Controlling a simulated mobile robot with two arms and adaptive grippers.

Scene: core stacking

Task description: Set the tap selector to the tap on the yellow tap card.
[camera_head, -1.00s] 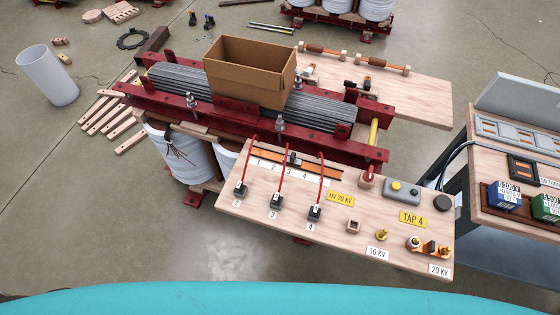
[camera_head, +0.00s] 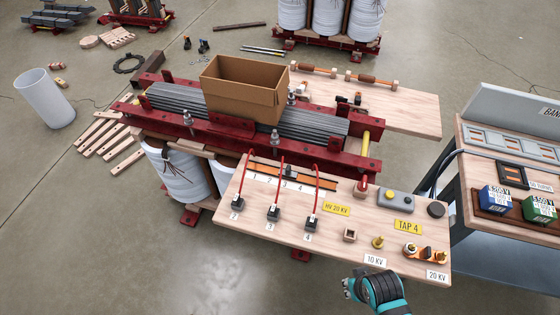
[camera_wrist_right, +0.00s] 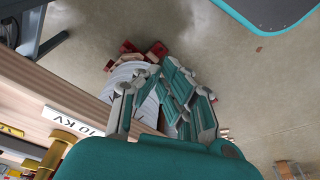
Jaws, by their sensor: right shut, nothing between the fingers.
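The yellow tap card (camera_head: 407,227) reads TAP 4 and lies at the right of the wooden board (camera_head: 330,250). The tap selector (camera_head: 291,171) is a dark slider on an orange rail with labels 1 to 4 below it; it appears near label 3, though the exact alignment is hard to tell. Red leads pass in front of the rail. My right gripper (camera_head: 358,288) is shut and empty, in front of the board's near edge below the 10 KV label, apart from the selector. Its fingers also show in the right wrist view (camera_wrist_right: 168,88). My left gripper is not in view.
Several red leads (camera_head: 318,165) rise from black terminals on the board. A cardboard box (camera_head: 240,90) stands behind.

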